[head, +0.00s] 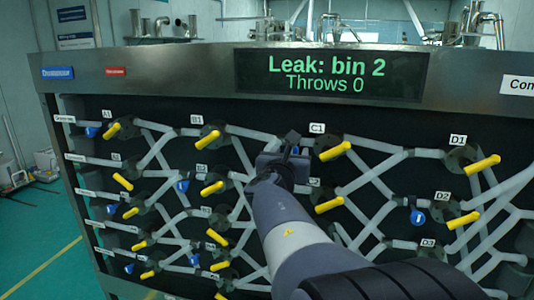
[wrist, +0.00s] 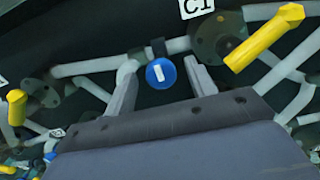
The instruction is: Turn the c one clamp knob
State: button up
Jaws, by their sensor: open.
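The C1 clamp knob (wrist: 161,74) is a round blue knob with a white bar, on a pale pipe left of the C1 label (wrist: 196,7). In the wrist view my gripper (wrist: 160,70) is open, with one finger on each side of the knob in the picture. A gap shows between the knob and each finger. I cannot tell how far the fingertips are from it in depth. In the head view my gripper (head: 290,143) is in front of the panel just left of the C1 label (head: 317,128) and hides most of the knob.
The yellow C1 lever (wrist: 264,38) sticks out close right of my gripper; it shows in the head view too (head: 335,151). The B1 lever (head: 210,140) is to the left. Pale pipes cross the dark panel. A display (head: 333,74) above reads "Leak: bin 2, Throws 0".

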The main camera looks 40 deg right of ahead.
jog(key=c, duration=0.9)
jog(key=shift+c, duration=0.2)
jog(key=shift+f+m+b, duration=0.1)
jog(key=shift+m+b, duration=0.2)
jog(key=shift+b, duration=0.25)
jog(key=shift+s+d+f+m+b, duration=0.1)
jog(key=shift+m+b, duration=4.1)
jog(key=shift+m, duration=0.55)
jog(key=shift+s+f+m+b, duration=0.1)
jog(key=shift+m+b, duration=4.05)
jog(key=shift+m, duration=0.6)
